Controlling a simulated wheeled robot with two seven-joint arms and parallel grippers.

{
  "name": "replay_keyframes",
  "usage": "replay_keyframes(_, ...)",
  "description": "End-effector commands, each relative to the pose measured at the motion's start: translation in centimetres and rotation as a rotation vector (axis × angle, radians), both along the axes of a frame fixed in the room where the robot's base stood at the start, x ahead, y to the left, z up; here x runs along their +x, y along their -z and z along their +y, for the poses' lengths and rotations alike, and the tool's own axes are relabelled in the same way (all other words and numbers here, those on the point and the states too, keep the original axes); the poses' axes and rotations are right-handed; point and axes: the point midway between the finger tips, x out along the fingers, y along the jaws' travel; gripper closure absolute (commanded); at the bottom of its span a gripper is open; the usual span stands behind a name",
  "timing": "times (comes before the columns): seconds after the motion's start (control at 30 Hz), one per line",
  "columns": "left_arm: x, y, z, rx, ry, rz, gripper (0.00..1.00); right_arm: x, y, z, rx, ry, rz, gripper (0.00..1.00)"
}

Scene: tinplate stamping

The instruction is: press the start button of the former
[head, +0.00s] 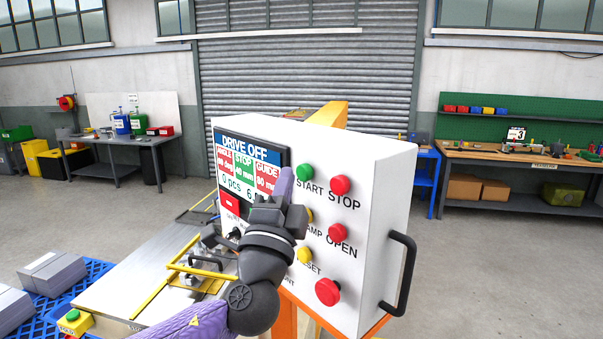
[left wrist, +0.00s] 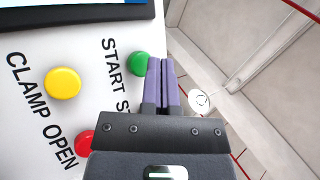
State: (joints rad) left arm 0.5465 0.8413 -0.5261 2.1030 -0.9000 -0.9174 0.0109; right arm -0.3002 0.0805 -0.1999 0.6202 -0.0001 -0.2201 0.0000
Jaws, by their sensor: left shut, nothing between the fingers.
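The former's white control box (head: 375,160) stands in front of me. Its green START button (head: 305,172) is at the top of the button rows, with the red STOP button (head: 340,185) to its right. My left gripper (head: 287,178) is shut and empty, its purple fingers pointing up just left of the START button. In the left wrist view the shut fingertips (left wrist: 160,68) lie beside the green button (left wrist: 138,64), overlapping its edge. I cannot tell whether they touch it. My right gripper is not in view.
A red button (head: 338,233), a yellow button (head: 305,256) and a large red button (head: 328,291) sit lower on the panel. A display (head: 245,150) reads DRIVE OFF. A black handle (head: 402,270) sticks out at the box's right. Another green button (head: 72,315) is at lower left.

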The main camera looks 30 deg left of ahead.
Motion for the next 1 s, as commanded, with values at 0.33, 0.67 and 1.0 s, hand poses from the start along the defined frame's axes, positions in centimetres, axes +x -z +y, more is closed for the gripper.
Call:
replay_keyframes(0.33,0.00,0.00,0.00,0.000,0.000,0.000,1.00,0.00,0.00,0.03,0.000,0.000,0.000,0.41)
replay_keyframes(0.67,0.22,0.05,-0.09,-0.001,0.000,0.000,1.00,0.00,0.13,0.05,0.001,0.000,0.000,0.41)
replay_keyframes(1.0,0.78,-0.03,-0.32,0.000,0.000,0.000,1.00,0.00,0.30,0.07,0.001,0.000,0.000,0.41)
